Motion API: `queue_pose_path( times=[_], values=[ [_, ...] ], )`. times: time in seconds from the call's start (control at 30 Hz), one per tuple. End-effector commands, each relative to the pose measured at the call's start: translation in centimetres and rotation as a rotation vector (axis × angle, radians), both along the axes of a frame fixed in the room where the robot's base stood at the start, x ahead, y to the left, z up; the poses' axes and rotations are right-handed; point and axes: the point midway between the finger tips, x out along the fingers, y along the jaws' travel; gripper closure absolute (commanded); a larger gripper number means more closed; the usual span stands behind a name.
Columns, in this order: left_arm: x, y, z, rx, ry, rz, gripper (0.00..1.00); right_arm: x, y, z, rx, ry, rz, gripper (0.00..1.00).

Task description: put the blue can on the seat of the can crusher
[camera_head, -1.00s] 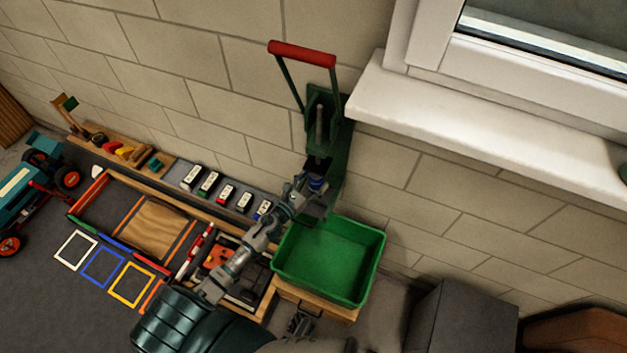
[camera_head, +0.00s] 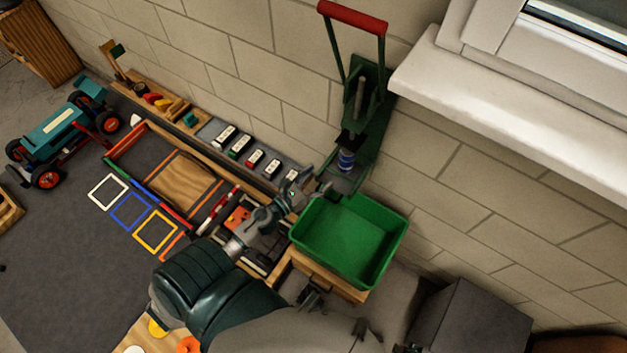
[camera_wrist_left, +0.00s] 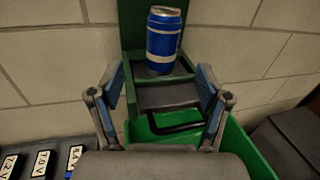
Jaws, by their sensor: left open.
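The blue can (camera_head: 346,160) with silver bands stands upright on the seat of the green can crusher (camera_head: 378,110), below its ram and red handle (camera_head: 352,15). In the left wrist view the can (camera_wrist_left: 163,42) stands between the crusher's green side walls, its lower edge at the seat. My left gripper (camera_head: 309,187) is open and empty, in front of and lower than the can in the head view. In the left wrist view its two fingers (camera_wrist_left: 161,90) are wide apart, with the can beyond them and clear of both.
A green bin (camera_head: 348,240) stands just below the crusher. A row of small labelled blocks (camera_head: 255,158) lies along the wall to the left. A white window sill (camera_head: 500,110) juts out at the right. A toy tractor (camera_head: 60,132) stands far left.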

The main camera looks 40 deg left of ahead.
Motion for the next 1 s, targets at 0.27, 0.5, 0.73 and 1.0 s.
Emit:
queue_pose_path(
  times=[0.27, 0.5, 0.73, 1.0],
  values=[
    [-3.7, 3.5, -9.2, -1.127, 0.280, 0.539, 0.23, 0.0, 0.1, 0.2, -0.004, 0.000, 0.000, 0.60],
    [-15.7, -3.1, -22.6, -2.141, 0.489, 1.440, 0.23, 0.0, 0.2, 0.2, -0.003, 0.000, -0.001, 0.60],
    [-22.3, -8.9, -25.2, -2.349, 0.496, 1.955, 0.23, -0.1, 0.3, 0.1, -0.001, 0.001, -0.001, 0.60],
    [-22.6, -9.1, -25.3, -2.355, 0.491, 1.982, 0.23, -0.1, 0.3, 0.1, -0.001, 0.001, 0.000, 0.60]
  ],
)
